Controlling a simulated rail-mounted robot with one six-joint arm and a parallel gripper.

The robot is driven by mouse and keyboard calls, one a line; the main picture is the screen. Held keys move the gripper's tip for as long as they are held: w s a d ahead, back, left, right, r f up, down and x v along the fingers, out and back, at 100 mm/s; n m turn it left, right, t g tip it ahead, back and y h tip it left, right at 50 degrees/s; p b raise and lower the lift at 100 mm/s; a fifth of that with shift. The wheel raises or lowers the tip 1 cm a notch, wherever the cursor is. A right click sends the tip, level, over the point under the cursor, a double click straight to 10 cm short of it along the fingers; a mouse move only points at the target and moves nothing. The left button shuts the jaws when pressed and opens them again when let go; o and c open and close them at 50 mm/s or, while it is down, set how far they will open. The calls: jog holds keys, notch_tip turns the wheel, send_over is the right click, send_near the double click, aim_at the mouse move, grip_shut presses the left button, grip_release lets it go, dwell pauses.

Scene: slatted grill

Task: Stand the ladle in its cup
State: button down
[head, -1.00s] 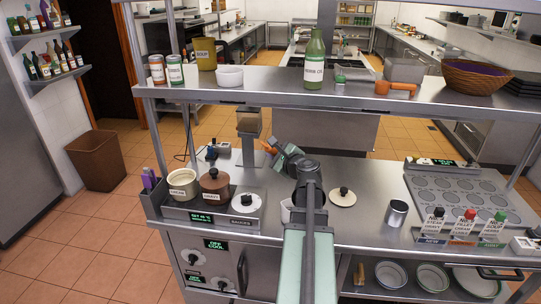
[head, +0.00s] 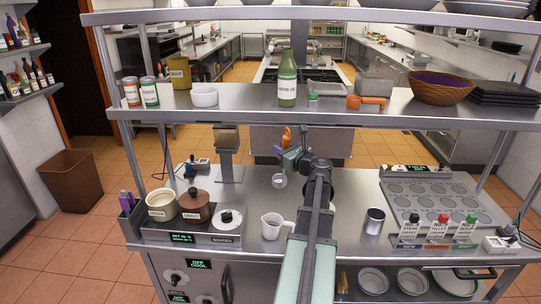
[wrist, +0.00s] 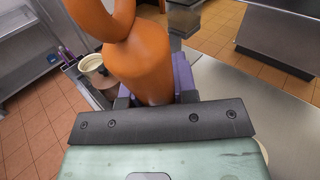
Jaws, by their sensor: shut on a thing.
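My gripper (head: 291,157) is shut on the orange-handled ladle (head: 287,138), above the back of the counter. The handle sticks up past the jaws, and a small pale bowl (head: 279,181), apparently the ladle's, shows below them. In the wrist view the orange handle (wrist: 148,62) fills the upper middle between purple fingers, and the bowl is out of sight there. A plain metal cup (head: 375,221) stands upright on the counter to the right of my arm, apart from the ladle. I see nothing standing in it, though its inside is only partly visible.
A white jug (head: 272,226) stands left of my arm. Lidded pots (head: 195,207) sit in the sauce unit at left. A ring-marked plate (head: 421,198) and bottles (head: 438,229) are at right. The overhead shelf (head: 230,110) spans the counter. Bare counter surrounds the cup.

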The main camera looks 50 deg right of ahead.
jog(key=shift+s+d+r, duration=0.1)
jog(key=shift+d, duration=0.1)
